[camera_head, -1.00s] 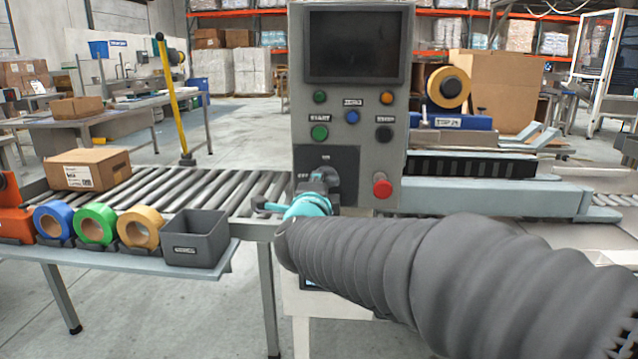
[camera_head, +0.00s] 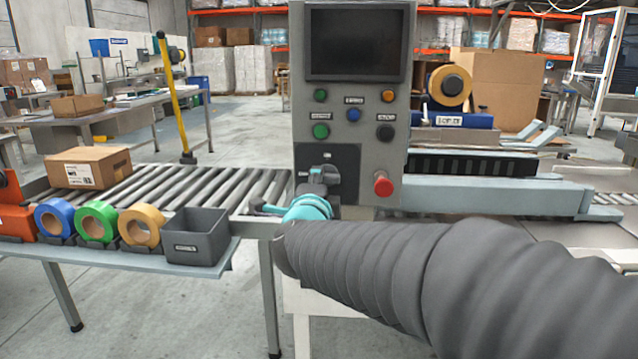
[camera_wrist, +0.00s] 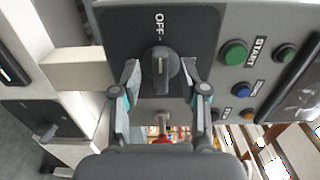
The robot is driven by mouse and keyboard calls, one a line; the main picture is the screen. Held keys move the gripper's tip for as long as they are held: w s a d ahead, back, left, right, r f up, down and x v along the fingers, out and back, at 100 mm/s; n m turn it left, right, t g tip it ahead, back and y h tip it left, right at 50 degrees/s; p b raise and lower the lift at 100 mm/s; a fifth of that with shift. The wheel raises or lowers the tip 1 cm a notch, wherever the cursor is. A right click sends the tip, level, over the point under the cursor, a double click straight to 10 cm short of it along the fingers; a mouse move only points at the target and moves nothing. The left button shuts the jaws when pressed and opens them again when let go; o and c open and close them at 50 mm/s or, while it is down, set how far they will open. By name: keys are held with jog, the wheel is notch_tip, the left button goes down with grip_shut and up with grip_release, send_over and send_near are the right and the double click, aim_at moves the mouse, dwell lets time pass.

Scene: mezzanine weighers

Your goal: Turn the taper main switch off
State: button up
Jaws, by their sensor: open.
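The taper main switch (camera_wrist: 160,72) is a dark rotary knob on a black plate (camera_wrist: 185,25) of the grey control panel (camera_head: 345,130). In the wrist view its raised grip bar runs up and down, in line with the OFF label (camera_wrist: 159,22). I cannot tell which end of the bar is the pointer. My gripper (camera_wrist: 160,78) is open, with one finger on each side of the knob and visible gaps between. In the head view my gripper (camera_head: 318,185) is in front of the black plate and hides most of the knob.
A red mushroom button (camera_head: 383,185) sticks out just right of the switch. Green START (camera_head: 320,131) and black STOP (camera_head: 385,132) buttons are above. A roller conveyor (camera_head: 200,185) with a carton (camera_head: 89,167) and a shelf with tape rolls and a grey bin (camera_head: 196,237) lie left.

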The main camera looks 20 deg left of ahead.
jog(key=v, duration=1)
jog(key=shift+s, duration=0.25)
